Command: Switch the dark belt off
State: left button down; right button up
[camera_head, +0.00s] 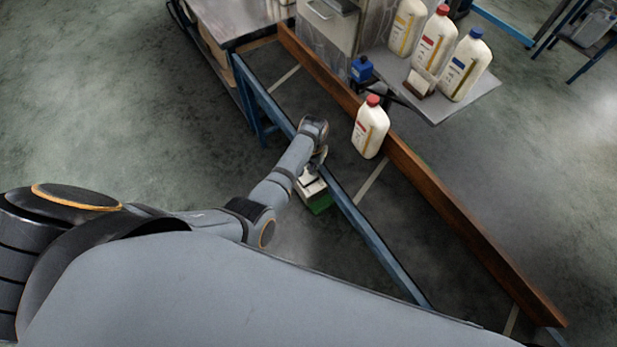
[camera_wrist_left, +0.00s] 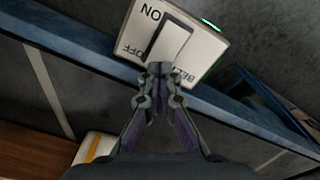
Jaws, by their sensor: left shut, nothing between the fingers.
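The switch box (camera_head: 311,187) has a white top and a green side, on the near side of the dark belt (camera_head: 405,220). In the left wrist view its white panel (camera_wrist_left: 207,52) bears ON, OFF and partly hidden lettering, a rocker (camera_wrist_left: 172,40) and a green glow at one edge. My left gripper (camera_head: 319,160) is over the box. In the wrist view the left gripper (camera_wrist_left: 160,68) is shut and empty, its tips at the rocker's OFF end; I cannot tell whether they touch. My right gripper is out of view.
A white jug with a red cap (camera_head: 370,128) stands on the belt by the brown wooden rail (camera_head: 450,215). A blue rail (camera_head: 372,238) runs along the near side. Several jugs stand on a grey shelf (camera_head: 465,100) beyond, near a metal machine (camera_head: 327,30).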

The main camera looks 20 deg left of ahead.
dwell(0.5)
pick_arm(q)
jog(key=shift+f+b, duration=0.8)
jog(key=shift+f, duration=0.35)
dwell(0.4)
notch_tip(320, 180, up, 7)
jog(key=p, duration=0.8)
jog(key=shift+r, duration=0.1)
dwell(0.3)
